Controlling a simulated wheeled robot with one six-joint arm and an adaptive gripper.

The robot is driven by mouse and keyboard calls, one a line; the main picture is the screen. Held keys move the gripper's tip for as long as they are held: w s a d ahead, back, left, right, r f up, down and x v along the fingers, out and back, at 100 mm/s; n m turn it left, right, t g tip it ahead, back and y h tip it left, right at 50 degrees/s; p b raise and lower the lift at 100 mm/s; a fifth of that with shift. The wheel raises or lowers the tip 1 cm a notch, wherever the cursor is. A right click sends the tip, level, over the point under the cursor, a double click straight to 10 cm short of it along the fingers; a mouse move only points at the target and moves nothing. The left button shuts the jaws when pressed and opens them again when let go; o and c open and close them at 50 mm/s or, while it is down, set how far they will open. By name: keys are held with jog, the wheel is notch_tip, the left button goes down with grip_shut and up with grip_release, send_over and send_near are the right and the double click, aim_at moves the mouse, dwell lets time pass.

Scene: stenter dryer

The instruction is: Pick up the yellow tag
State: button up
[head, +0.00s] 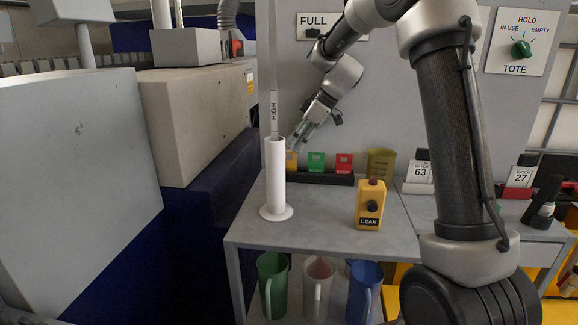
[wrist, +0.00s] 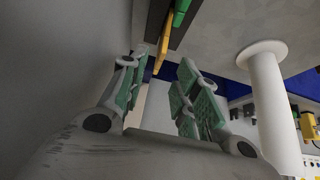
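The yellow tag (head: 291,160) stands at the left end of a dark rack on the grey table, partly hidden behind the white tube and my fingers. It also shows in the wrist view (wrist: 162,50), edge-on, in line with the gap between my fingertips. My gripper (head: 296,146) is tilted down towards it from above. In the wrist view my gripper (wrist: 161,66) has its two green-padded fingers apart, with nothing held between them. I cannot tell whether the tag's edge is within the fingertips or just beyond them.
A green tag (head: 316,162) and a red tag (head: 344,162) stand in the rack to the right. A white tube on a round base (head: 275,180) stands close in front. A yellow LEAK box (head: 370,205) and an olive cup (head: 381,163) are further right.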

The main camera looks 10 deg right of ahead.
aim_at(289, 152)
jog(key=x, duration=0.5)
jog(key=shift+w+d, duration=0.1)
jog(key=shift+d, duration=0.05)
grip_shut()
